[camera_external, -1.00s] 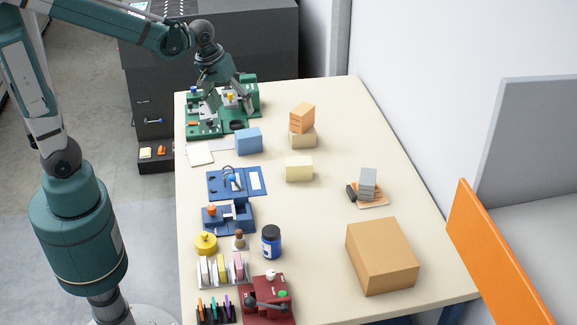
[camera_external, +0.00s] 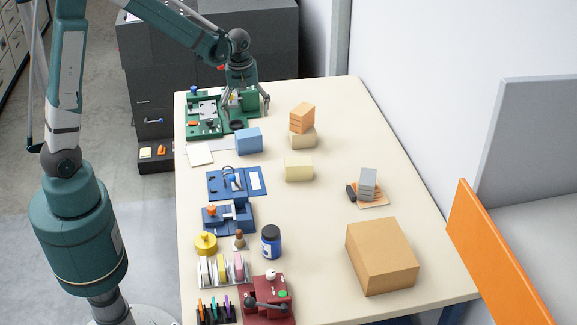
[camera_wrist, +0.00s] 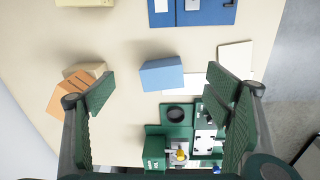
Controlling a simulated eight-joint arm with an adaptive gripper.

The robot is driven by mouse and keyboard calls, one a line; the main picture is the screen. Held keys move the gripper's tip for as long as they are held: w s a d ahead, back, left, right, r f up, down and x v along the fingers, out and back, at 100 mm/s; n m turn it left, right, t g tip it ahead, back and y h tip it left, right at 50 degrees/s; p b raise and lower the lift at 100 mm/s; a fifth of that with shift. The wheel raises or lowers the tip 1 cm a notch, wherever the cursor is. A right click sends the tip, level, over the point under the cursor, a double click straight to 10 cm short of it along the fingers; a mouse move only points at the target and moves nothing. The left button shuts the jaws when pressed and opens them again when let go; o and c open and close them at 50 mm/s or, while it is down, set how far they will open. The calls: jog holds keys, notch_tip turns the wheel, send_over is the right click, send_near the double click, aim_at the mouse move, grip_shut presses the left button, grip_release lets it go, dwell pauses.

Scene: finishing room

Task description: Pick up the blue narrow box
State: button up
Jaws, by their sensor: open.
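The blue narrow box (camera_external: 249,141) stands on the table just in front of the green fixture in the external view. In the wrist view the blue box (camera_wrist: 161,74) lies ahead of the fingers, near the middle of the gap between them. My gripper (camera_external: 247,110) is open above the green fixture, behind the box in the external view. In the wrist view its two fingers (camera_wrist: 158,92) are spread wide with nothing between the pads. The gripper and box appear apart.
The green fixture (camera_external: 196,124) lies below my gripper. A white card (camera_external: 199,154) lies left, a pale yellow block (camera_external: 299,169) in front. The table's right middle is mostly clear.

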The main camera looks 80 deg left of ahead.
aim_at(251, 134)
jog(key=a+f, duration=0.1)
jog(key=f, duration=0.1)
jog(key=a+f+n, duration=0.1)
jog(key=a, duration=0.1)
jog(key=a+f+n, duration=0.1)
jog(key=a+f, duration=0.1)
jog(key=shift+w+f+g, duration=0.25)
jog(key=shift+f+g, duration=0.1)
jog(key=shift+g, duration=0.05)
jog(key=shift+f, duration=1.25)
jog(key=shift+f, duration=0.1)
jog(key=shift+w+a+f, duration=0.1)
jog(key=shift+a+f, duration=0.05)
jog(key=shift+f, duration=2.4)
jog(key=c, duration=1.1)
